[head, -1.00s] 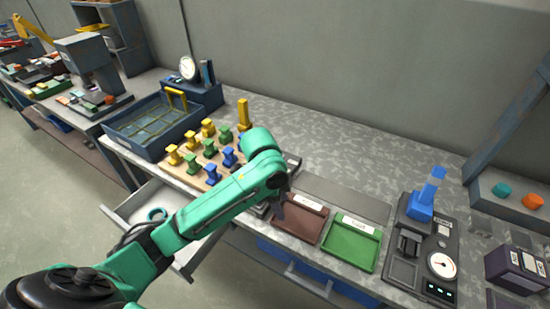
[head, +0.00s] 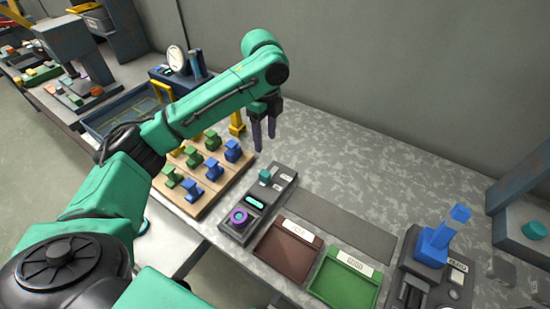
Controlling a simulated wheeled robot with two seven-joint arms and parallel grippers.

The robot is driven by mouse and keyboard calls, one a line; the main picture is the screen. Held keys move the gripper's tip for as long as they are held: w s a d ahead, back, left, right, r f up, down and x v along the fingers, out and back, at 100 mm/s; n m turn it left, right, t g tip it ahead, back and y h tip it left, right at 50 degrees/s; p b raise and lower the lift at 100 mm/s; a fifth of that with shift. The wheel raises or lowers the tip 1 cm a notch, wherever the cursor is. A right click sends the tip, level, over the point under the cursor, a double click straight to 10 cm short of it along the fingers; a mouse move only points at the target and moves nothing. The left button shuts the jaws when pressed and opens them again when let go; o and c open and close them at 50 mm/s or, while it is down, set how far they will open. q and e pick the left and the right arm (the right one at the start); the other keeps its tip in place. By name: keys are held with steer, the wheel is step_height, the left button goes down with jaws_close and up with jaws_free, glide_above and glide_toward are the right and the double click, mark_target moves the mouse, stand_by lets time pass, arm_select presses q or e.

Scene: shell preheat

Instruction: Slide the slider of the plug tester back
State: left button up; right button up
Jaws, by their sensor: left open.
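A narrow dark grey device (head: 225,227), which looks like the plug tester, lies on the bench left of the trays. My right gripper is not in view.
A grey unit with an upright blue piece (head: 435,240) stands further right.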

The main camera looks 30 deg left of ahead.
arm_select(q)
glide_above(265, 173)
steer(key=f, duration=0.4)
steer(key=s+f, duration=0.1)
steer(key=shift+f+p, duration=0.3)
steer(key=shift+f, duration=0.1)
steer(key=f, duration=0.4)
steer(key=shift+w+f, duration=0.4)
step_height(265, 173, down, 3)
steer(key=shift+w+r, duration=0.1)
steer(key=shift+r, duration=0.05)
steer(key=shift+f, duration=0.2)
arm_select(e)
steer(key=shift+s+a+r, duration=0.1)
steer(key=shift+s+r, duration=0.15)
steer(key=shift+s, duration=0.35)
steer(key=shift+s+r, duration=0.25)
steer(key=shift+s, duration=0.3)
arm_select(q)
steer(key=shift+c, duration=0.9)
jaws_close()
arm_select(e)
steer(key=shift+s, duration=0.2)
